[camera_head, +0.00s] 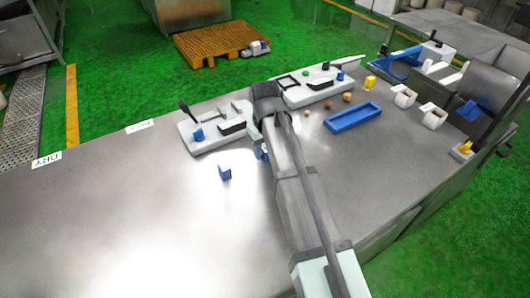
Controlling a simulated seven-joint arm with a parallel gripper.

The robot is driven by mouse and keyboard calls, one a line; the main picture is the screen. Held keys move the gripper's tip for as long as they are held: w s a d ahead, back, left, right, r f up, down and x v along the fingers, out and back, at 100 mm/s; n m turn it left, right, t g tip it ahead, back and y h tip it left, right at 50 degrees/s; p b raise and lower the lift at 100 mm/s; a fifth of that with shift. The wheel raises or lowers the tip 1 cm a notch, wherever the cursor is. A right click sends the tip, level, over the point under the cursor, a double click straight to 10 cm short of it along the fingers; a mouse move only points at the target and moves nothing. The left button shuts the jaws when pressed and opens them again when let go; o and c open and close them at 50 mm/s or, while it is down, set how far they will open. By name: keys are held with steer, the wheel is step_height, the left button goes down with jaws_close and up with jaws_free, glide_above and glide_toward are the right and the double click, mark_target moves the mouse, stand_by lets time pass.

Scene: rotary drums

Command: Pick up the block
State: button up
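A small blue block (225,173) stands alone on the bare steel table, left of my arm. My gripper (258,150) is at the far end of the arm, pointing down, above and to the right of this block in the picture and apart from it. A small blue patch (265,153) shows right by the gripper's end, partly hidden by my arm. I cannot tell whether it is a separate object or part of the gripper. The fingers are too small and covered to show their opening.
A pale board (212,141) with a black lever and blue knob stands behind the block; a similar board (300,96) is farther right. A blue tray (352,117), small brown balls (328,104) and a yellow block (370,82) lie to the right. The left and front table is clear.

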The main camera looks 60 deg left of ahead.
jaws_close()
step_height(320, 180, up, 10)
steer(key=shift+r, duration=0.1)
stand_by(0.7)
